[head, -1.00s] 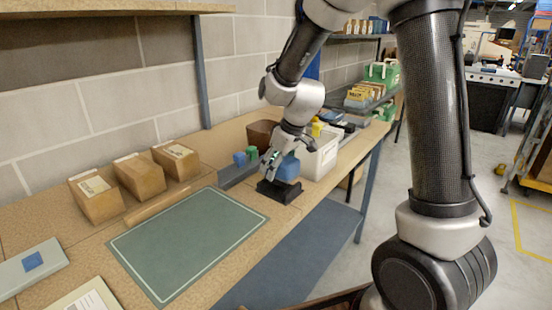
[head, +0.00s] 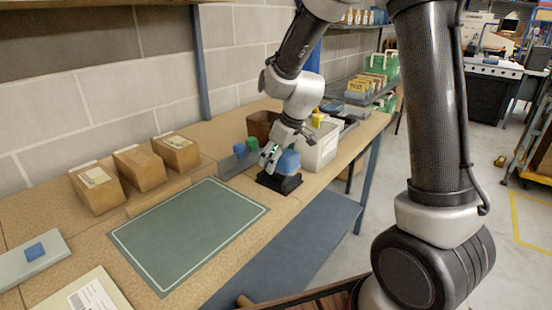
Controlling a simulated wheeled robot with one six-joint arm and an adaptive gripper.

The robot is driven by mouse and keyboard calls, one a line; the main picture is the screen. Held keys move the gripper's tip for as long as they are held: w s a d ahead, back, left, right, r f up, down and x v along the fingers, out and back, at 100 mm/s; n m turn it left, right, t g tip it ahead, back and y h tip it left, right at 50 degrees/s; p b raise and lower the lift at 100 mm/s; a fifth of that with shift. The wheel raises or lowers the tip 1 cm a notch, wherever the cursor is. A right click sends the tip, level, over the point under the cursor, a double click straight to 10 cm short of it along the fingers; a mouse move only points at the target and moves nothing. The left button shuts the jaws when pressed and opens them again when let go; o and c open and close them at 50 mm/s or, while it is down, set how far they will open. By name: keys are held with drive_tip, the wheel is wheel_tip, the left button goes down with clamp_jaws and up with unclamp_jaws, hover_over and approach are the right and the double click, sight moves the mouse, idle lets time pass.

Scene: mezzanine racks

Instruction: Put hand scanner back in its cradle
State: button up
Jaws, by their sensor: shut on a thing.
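The blue hand scanner (head: 289,162) is at the black cradle (head: 281,184), near the front edge of the bench. My gripper (head: 267,158) is shut on the scanner from its left side. The scanner's lower end meets the top of the cradle in this view. I cannot tell whether it is fully seated, because the fingers and the viewing angle hide part of the contact.
A white bin (head: 320,147) stands close behind and right of the cradle. A grey tray (head: 233,164) with blue and green blocks lies to the left. A green mat (head: 190,232) and cardboard boxes (head: 140,168) are further left. The mat is clear.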

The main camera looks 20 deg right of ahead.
drive_tip(key=shift+f, duration=0.15)
drive_tip(key=shift+f, duration=0.95)
drive_tip(key=o, duration=1.8)
drive_tip(key=shift+r, duration=0.1)
